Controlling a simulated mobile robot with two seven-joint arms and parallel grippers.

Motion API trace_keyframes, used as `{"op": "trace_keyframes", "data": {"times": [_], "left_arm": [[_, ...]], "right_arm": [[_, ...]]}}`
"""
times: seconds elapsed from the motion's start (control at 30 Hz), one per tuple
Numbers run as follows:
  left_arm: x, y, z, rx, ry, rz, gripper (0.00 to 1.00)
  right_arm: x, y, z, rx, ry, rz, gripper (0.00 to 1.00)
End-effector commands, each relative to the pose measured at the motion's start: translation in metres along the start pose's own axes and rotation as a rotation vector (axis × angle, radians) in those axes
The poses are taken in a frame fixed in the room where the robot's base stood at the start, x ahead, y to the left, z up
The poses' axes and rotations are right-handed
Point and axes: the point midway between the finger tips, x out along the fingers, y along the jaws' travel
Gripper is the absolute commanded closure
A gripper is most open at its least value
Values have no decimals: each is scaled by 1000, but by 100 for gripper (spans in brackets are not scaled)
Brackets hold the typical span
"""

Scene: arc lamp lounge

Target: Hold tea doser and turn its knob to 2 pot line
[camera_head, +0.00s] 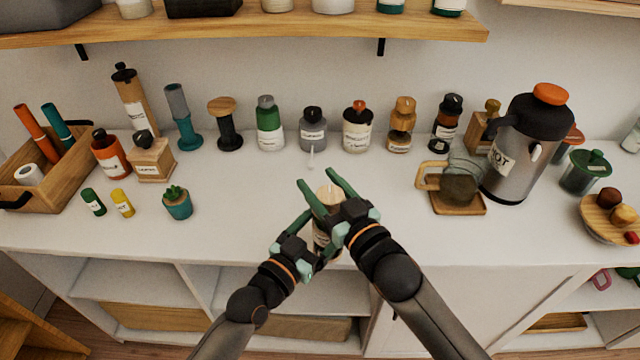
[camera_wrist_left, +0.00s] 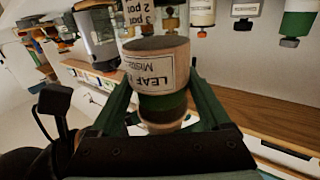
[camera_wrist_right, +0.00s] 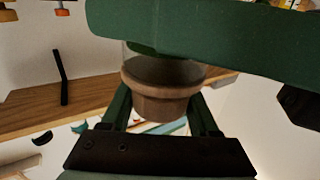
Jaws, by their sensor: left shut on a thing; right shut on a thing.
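The tea doser is held by both my grippers above the counter's front edge. In the head view its pale wooden top (camera_head: 328,194) shows, and its lower body is mostly hidden by the grippers. In the left wrist view its labelled body (camera_wrist_left: 155,75) carries the word LEAF, with pot-line markings above. My left gripper (camera_head: 312,228) is shut on the body. My right gripper (camera_head: 322,187) is shut on the wooden knob (camera_wrist_right: 160,100), seen close in the right wrist view. I cannot tell which line the knob is at.
A row of bottles and jars, including a green one (camera_head: 269,125), stands along the back wall. A steel flask (camera_head: 512,160) and a glass jug on a wooden tray (camera_head: 470,208) stand to the right. A potted plant (camera_head: 177,205) and wooden crate (camera_head: 75,165) are left. Clear counter surrounds the grippers.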

Motion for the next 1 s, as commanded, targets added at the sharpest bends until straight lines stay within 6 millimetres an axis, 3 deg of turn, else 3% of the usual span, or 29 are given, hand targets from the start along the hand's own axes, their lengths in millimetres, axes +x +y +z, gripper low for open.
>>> {"op": "trace_keyframes", "data": {"times": [0.6,0.63,0.87,1.0], "left_arm": [[1,1,-1,-2,2,2,100],[1,1,-1,-2,2,2,100],[0,1,-1,-2,3,1,100],[0,1,-2,-2,3,1,100]], "right_arm": [[-1,2,0,4,-1,93,94],[-1,2,0,4,-1,93,36],[-1,3,0,3,-2,94,10],[-1,3,0,2,-3,95,8]]}}
